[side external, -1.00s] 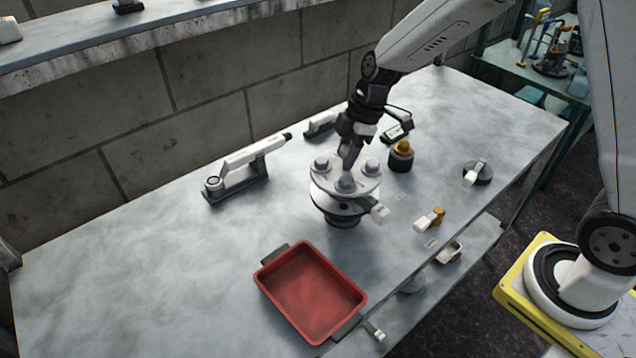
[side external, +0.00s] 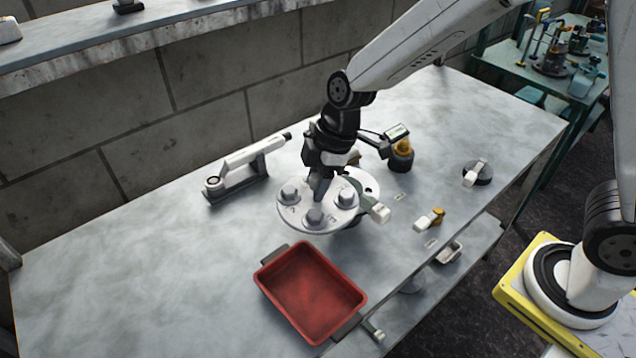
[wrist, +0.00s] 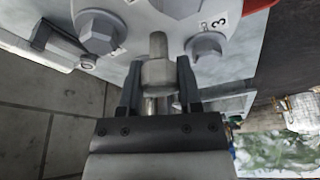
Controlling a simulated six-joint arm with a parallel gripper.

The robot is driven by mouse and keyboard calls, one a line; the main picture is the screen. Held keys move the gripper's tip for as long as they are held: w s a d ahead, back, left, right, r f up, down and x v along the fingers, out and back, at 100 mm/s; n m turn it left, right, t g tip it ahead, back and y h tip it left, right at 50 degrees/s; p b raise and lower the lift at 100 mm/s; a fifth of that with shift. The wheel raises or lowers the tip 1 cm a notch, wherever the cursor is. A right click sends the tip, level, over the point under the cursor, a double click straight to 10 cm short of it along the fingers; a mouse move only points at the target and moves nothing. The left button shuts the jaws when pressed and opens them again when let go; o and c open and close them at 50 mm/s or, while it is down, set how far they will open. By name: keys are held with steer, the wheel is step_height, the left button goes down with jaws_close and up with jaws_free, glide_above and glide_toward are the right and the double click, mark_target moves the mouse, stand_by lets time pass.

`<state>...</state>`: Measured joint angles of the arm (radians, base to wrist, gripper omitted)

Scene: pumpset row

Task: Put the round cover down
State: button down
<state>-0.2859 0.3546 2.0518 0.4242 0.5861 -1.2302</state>
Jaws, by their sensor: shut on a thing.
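The round cover (side external: 297,217) is a pale grey disc with several large bolt heads on top. In the side view it hangs in the air, in front and to the left of the pump body (side external: 372,200), overlapping it in the picture. My gripper (side external: 319,194) is shut on the cover's upright central stem; the wrist view shows the stem (wrist: 157,75) between both fingers. A number 3 is marked beside one bolt (wrist: 206,47) in the wrist view. The cover hides much of the pump body.
A red tray (side external: 311,292) lies in front of the cover. A white tool on a dark stand (side external: 238,172) is at the left. A black and yellow pot (side external: 401,156), a round dark piece with a white handle (side external: 477,173) and a yellow-white piece (side external: 430,219) are at the right. The left tabletop is clear.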

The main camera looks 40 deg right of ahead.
steer(key=shift+s+a+r, duration=0.1)
steer(key=shift+s+a, duration=0.25)
steer(key=shift+a, duration=0.3)
steer(key=shift+s+a+r, duration=0.1)
steer(key=shift+s+a, duration=0.25)
steer(key=shift+a, duration=0.25)
steer(key=shift+w, duration=0.1)
steer(key=w+a+f, duration=0.4)
steer(key=w+f, duration=0.5)
steer(key=w, duration=0.3)
steer(key=shift+w+a+f, duration=0.2)
steer(key=shift+w+a, duration=0.1)
steer(key=shift+a, duration=0.05)
steer(key=shift+f, duration=0.1)
steer(key=shift+d+x, duration=0.2)
steer(key=shift+x, duration=0.65)
steer(key=shift+d+x, duration=0.15)
steer(key=shift+x, duration=0.7)
steer(key=shift+f, duration=0.2)
